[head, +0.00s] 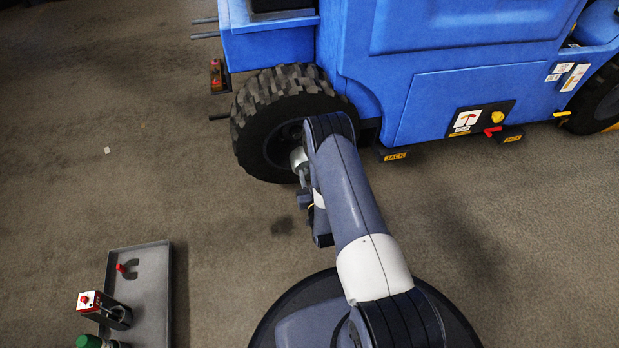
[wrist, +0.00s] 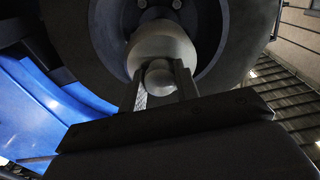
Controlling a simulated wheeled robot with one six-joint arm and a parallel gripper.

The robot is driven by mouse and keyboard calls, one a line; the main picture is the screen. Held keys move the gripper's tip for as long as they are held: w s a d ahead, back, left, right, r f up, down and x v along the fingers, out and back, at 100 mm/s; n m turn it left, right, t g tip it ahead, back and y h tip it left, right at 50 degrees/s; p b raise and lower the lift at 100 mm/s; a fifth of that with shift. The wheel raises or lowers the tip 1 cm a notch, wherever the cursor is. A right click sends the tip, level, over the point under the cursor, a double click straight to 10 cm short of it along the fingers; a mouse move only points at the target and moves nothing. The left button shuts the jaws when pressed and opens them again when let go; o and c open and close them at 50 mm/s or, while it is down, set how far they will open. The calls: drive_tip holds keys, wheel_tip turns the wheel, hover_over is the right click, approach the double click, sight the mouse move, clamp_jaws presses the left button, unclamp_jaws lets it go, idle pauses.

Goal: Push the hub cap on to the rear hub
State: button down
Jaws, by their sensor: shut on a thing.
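The hub cap (wrist: 162,45) is a pale grey dome with a round knob, held at the wheel's middle in the wrist view. My gripper (wrist: 160,80) is shut on the knob, one finger on each side. In the head view the cap (head: 298,157) shows as a small pale spot beside my wrist, and my gripper (head: 304,175) is partly hidden by my arm. The rear hub (wrist: 205,22) is a dark recess inside the black treaded wheel (head: 255,120). The cap covers much of it. I cannot tell whether the cap touches the hub.
The blue vehicle (head: 440,95) fills the upper right, with yellow JACK labels and a red lever (head: 492,131) low on its side. The floor between is clear.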

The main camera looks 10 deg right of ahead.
drive_tip(key=shift+w, duration=2.85)
drive_tip(key=shift+w, duration=1.95)
drive_tip(key=shift+w, duration=0.1)
drive_tip(key=shift+w, duration=1.2)
drive_tip(key=c, duration=1)
unclamp_jaws()
drive_tip(key=shift+o, duration=0.2)
